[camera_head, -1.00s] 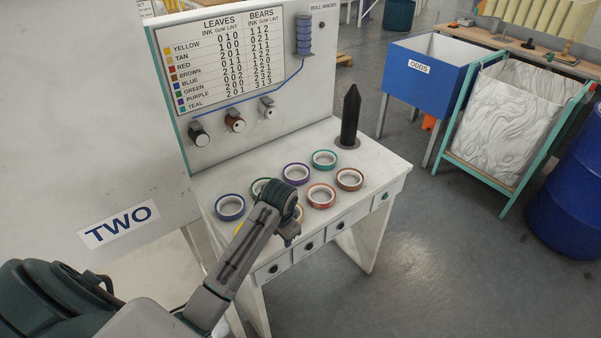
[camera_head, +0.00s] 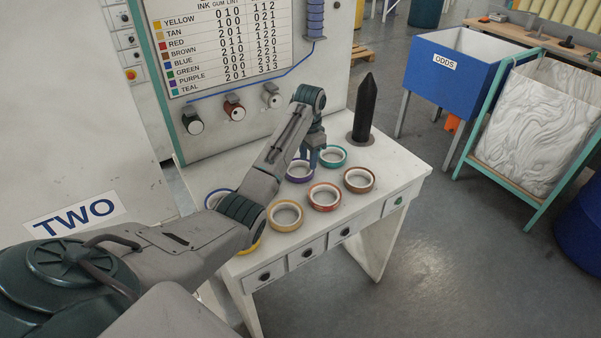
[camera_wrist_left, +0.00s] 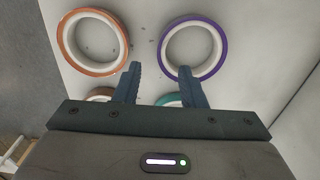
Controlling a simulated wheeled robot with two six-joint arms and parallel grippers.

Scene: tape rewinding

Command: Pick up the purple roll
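In the left wrist view the purple roll (camera_wrist_left: 223,52) is whole, at upper right. My left gripper (camera_head: 312,161) points down beside the roll and overlaps its right part in the head view. In the wrist view my left gripper (camera_wrist_left: 159,68) is open and empty. Its right fingertip appears near the roll's lower left rim; I cannot tell whether it touches. My right gripper is in neither view.
Around it lie the teal roll (camera_head: 341,163), red roll (camera_head: 324,208), brown roll (camera_head: 359,190) and tan roll (camera_head: 286,229). My left arm partly covers the blue roll (camera_head: 211,196) and yellow roll (camera_head: 249,249). A black pointed post (camera_head: 364,110) stands behind. A lettered board (camera_head: 235,50) rises at the back.

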